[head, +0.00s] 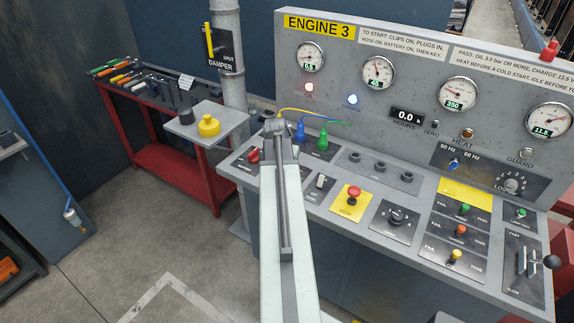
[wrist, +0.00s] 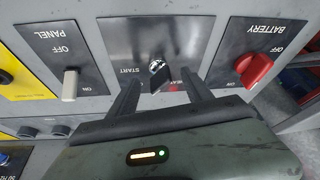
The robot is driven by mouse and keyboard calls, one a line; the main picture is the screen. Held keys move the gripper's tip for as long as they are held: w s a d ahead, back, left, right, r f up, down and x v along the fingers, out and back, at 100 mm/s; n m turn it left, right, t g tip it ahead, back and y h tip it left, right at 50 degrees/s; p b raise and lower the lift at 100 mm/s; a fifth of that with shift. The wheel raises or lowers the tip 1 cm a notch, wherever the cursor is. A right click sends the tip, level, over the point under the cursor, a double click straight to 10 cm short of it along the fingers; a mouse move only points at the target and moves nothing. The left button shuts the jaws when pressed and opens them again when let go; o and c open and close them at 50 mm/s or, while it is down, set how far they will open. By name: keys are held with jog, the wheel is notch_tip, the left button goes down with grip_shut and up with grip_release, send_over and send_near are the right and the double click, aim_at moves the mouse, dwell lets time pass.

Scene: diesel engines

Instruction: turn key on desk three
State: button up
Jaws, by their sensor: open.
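The engine 3 desk (head: 262,190) stands ahead in the head view, under its upright gauge panel (head: 490,58). The key (wrist: 157,70) is a small metal piece in the dark START/HEAT plate, upside down in the wrist view. My gripper (wrist: 158,84) is open, one finger on each side of the key, with a gap on both sides; I cannot tell whether the tips reach its depth. In the head view my arm hides the key. The red battery switch (wrist: 254,68) is right of the key; the white panel switch (wrist: 70,84) is left.
A yellow stop plate with a red button (head: 353,192) is on the desk. Blue (head: 301,131) and green (head: 321,138) plugs stand behind the switches. A grey shelf with a yellow knob (head: 209,125) and a red tool cart (head: 150,160) are left. The floor at left is clear.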

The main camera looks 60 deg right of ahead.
jog(key=p+v, duration=0.7)
jog(key=shift+r, duration=0.35)
jog(key=shift+a, duration=0.2)
